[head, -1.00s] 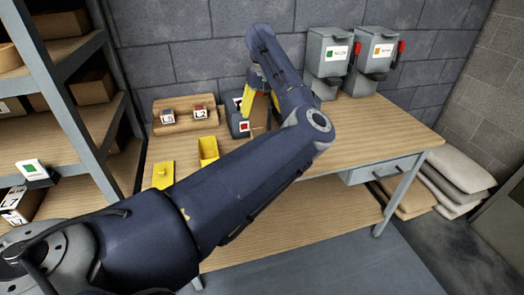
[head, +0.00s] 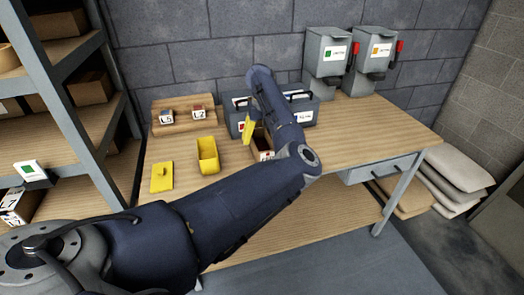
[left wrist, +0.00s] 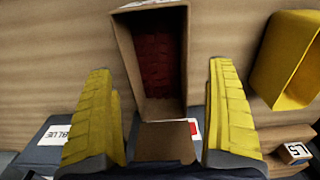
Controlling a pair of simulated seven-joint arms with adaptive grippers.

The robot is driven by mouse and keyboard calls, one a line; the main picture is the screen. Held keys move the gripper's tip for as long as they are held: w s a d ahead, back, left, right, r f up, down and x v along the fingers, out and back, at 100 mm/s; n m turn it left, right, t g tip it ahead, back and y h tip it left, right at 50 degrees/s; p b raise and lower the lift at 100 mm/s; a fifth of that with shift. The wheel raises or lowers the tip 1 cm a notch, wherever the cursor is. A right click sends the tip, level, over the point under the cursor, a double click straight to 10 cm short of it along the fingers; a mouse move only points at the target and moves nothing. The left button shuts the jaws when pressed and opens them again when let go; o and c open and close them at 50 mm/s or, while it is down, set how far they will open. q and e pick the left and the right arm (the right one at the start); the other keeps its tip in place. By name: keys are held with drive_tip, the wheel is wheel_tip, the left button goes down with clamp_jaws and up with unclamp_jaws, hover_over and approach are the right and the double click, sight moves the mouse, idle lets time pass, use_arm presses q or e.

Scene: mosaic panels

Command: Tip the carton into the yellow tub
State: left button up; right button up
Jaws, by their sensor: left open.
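The carton (head: 265,146) is a brown open box with dark red contents, partly hidden by my left arm in the head view. In the left wrist view the carton (left wrist: 123,50) lies ahead, between the lines of my fingers, with its open mouth and a flap towards me. My left gripper (head: 250,128) has yellow fingers, spread apart and empty; they also show in the left wrist view (left wrist: 160,68). I cannot tell whether they touch the carton. The yellow tub (head: 208,155) stands open on the table, left of the carton; it also shows in the left wrist view (left wrist: 268,66).
A yellow lid (head: 161,178) lies left of the tub. A wooden stand (head: 184,105) with two small labelled blocks is behind it. A dark labelled case (head: 303,109) stands behind the carton. Two grey dispensers (head: 326,60) are at the back. The table's right part is clear.

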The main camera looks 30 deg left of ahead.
use_arm(q)
drive_tip(key=shift+w+f, duration=0.1)
drive_tip(key=shift+f, duration=1.65)
drive_tip(key=shift+c, duration=0.6)
drive_tip(key=shift+r, duration=0.1)
drive_tip(key=c, duration=1.6)
drive_tip(key=shift+o, duration=0.2)
drive_tip(key=shift+r, duration=0.15)
